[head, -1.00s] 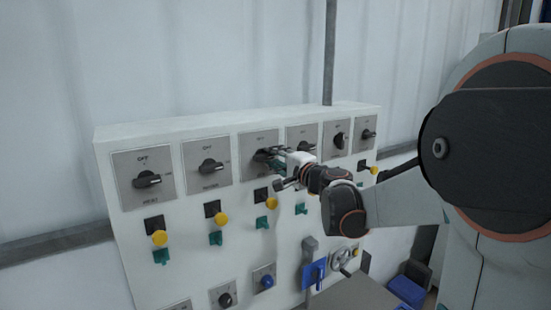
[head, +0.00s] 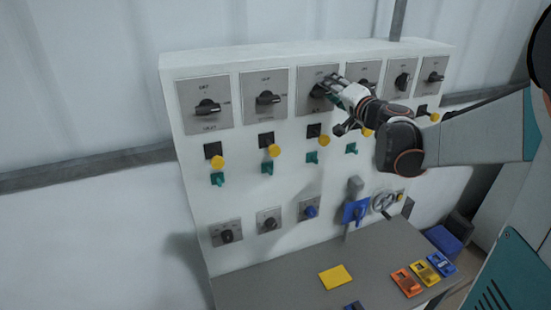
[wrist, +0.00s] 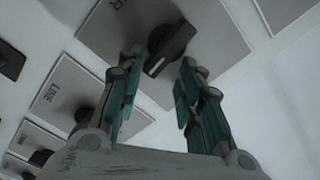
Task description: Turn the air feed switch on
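The third big switch from the left in the top row has a grey plate and a black knob (head: 318,90); its label is too blurred to read in the head view. My gripper (head: 334,86) is at this switch and covers part of it. In the wrist view, a black knob (wrist: 170,48) sits on a grey plate (wrist: 203,22) whose visible lettering ends in "R". My gripper's teal fingers (wrist: 162,76) are spread, one on each side of the knob's near end. I see gaps between fingers and knob; contact cannot be told.
A neighbouring plate (wrist: 62,88) reads "LINE". Similar switches stand on both sides in the white panel (head: 240,190). Yellow buttons (head: 217,162) and green toggles (head: 217,180) stick out below. A grey table (head: 290,285) holds a yellow plate (head: 336,277) and coloured blocks (head: 406,282).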

